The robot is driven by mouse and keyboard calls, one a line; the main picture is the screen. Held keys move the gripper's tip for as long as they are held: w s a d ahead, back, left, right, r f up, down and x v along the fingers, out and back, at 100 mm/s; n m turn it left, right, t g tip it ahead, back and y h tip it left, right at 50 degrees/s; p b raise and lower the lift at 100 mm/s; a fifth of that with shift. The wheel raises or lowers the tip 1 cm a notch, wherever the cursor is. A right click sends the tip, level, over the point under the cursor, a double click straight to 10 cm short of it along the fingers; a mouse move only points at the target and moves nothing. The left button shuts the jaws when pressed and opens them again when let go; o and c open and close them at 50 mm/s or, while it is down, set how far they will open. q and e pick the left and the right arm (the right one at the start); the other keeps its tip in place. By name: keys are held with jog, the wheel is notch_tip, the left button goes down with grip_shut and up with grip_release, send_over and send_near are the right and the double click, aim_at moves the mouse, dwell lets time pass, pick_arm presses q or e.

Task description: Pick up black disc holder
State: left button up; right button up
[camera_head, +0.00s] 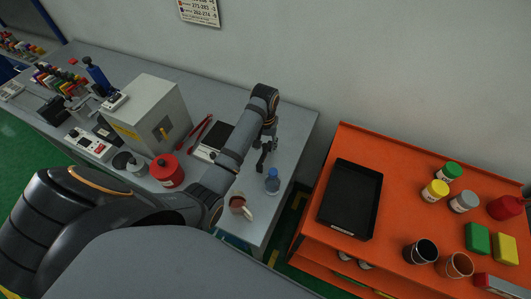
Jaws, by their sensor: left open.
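A small round black item (122,160) lies on the grey bench beside a metal cylinder (138,169); it may be the black disc holder, but it is too small to be sure. My left arm reaches in from the lower left across the bench. My left gripper (264,158) is open and points down over the right part of the bench, behind the blue bottle (272,183). It is empty and well to the right of the round black item. My right gripper is not in view.
An orange cart (300,232) at right carries a black tray (349,200), jars and cups. A gap separates bench and cart.

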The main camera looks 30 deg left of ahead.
aim_at(265, 153)
pick_arm(q)
jog(key=shift+f, duration=0.35)
jog(key=shift+f+p, duration=0.25)
jog(key=shift+p, duration=0.05)
notch_tip(265, 153, down, 4)
jog(key=shift+w+a+p, duration=0.1)
jog(key=shift+w+p, duration=0.05)
jog(key=shift+p, duration=0.4)
jog(key=shift+f, duration=0.3)
grip_shut()
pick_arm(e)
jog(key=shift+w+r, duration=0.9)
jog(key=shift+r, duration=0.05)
